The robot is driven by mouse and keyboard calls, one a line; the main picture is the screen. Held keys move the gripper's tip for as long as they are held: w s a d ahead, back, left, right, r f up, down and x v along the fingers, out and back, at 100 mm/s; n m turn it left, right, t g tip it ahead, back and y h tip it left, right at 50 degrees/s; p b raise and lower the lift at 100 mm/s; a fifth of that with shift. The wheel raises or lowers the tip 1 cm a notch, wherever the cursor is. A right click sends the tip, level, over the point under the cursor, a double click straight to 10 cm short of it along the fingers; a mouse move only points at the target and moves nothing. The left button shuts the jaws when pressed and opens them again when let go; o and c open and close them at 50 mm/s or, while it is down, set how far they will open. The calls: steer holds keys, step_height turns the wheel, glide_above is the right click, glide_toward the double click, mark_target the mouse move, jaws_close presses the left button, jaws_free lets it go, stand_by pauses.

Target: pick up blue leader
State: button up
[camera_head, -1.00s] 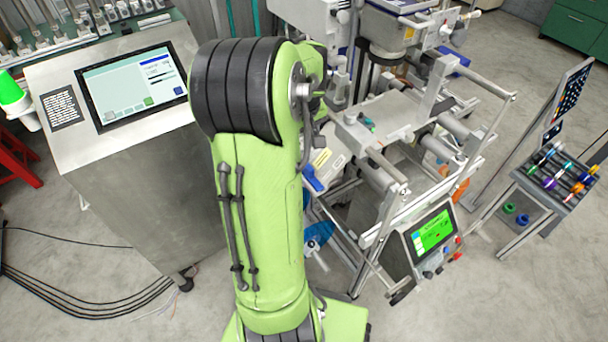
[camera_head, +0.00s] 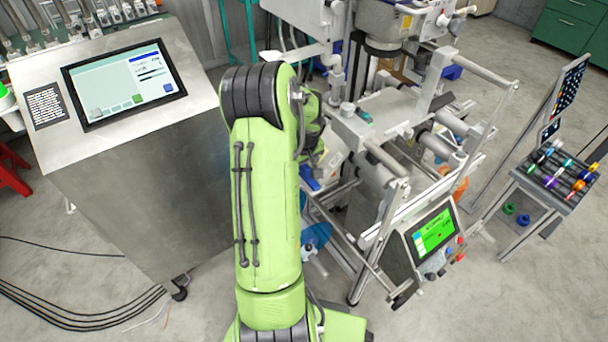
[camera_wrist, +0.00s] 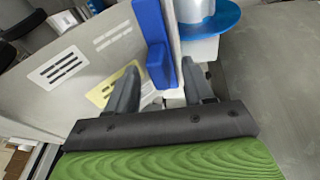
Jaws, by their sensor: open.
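My gripper (camera_wrist: 162,88) is open in the wrist view, its two dark fingers apart with nothing clearly held. A blue upright bar (camera_wrist: 153,42) is ahead of the fingers, its lower end near the gap between them. A blue disc (camera_wrist: 228,14) with a pale hub lies just right of it, beyond the right finger. In the head view, a small blue part (camera_head: 309,178) and a blue disc (camera_head: 318,236) show beside my arm, which hides the gripper. I cannot tell which blue item is the leader; a blue roll (camera_head: 523,220) also sits on the rack.
A metal machine with a green screen (camera_head: 434,236) stands right of my arm. A steel console (camera_head: 140,165) with a touchscreen stands left. A rack (camera_head: 550,195) of coloured rolls is at the far right. Cables (camera_head: 80,305) lie on the floor at left.

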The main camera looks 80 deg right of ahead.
mark_target(304, 166)
steer(key=shift+r, duration=0.1)
jaws_close()
steer(key=shift+r, duration=0.1)
stand_by(0.3)
step_height(304, 166, up, 18)
steer(key=p, duration=0.5)
